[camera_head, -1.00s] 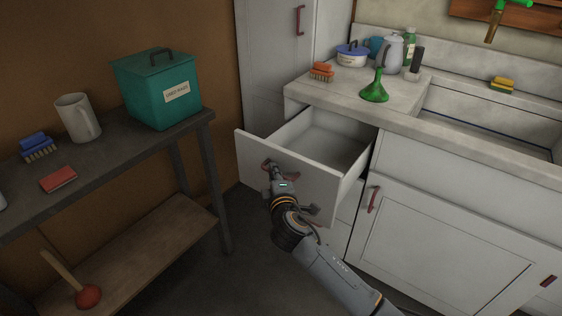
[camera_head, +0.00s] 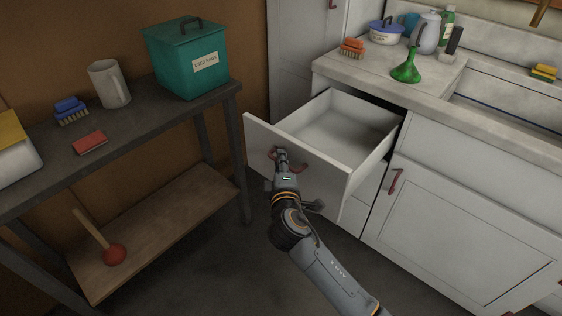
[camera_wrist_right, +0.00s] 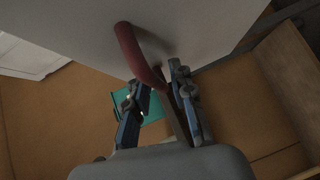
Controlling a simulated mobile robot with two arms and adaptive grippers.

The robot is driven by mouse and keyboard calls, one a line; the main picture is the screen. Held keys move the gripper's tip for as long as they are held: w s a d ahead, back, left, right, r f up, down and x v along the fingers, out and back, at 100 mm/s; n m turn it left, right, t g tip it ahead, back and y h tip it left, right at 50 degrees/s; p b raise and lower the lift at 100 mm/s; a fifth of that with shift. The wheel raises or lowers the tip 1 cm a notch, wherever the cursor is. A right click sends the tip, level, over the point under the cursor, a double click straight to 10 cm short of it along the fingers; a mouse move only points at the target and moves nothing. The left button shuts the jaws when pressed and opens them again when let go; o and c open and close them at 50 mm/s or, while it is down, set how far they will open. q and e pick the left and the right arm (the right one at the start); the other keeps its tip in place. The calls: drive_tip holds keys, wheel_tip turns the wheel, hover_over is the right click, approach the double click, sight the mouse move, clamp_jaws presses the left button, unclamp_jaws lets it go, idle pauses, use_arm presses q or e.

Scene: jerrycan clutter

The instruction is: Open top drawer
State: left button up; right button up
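The white top drawer (camera_head: 320,185) stands far out from the counter, and its empty inside (camera_head: 340,130) shows. Its red curved handle (camera_head: 273,154) is on the outer face of the drawer front; in the right wrist view the handle (camera_wrist_right: 134,50) reaches down between my fingers. My right gripper (camera_head: 281,157) is at this handle, partly covering it. In the right wrist view the two fingers of the right gripper (camera_wrist_right: 158,85) are spread, with gaps beside the handle. My left gripper is not in view.
A cupboard door with a red handle (camera_head: 396,181) is below the counter. A green funnel (camera_head: 407,71), an orange brush (camera_head: 352,47) and kitchenware stand on the countertop. A dark table (camera_head: 150,125) with a teal box (camera_head: 187,65) is at left. Floor between is clear.

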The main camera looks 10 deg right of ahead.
idle(0.3)
drive_tip(key=s+a+r, duration=0.1)
drive_tip(key=s, duration=1)
drive_tip(key=shift+s+a+r, duration=0.2)
drive_tip(key=shift+s+r, duration=0.2)
drive_tip(key=shift+f, duration=0.1)
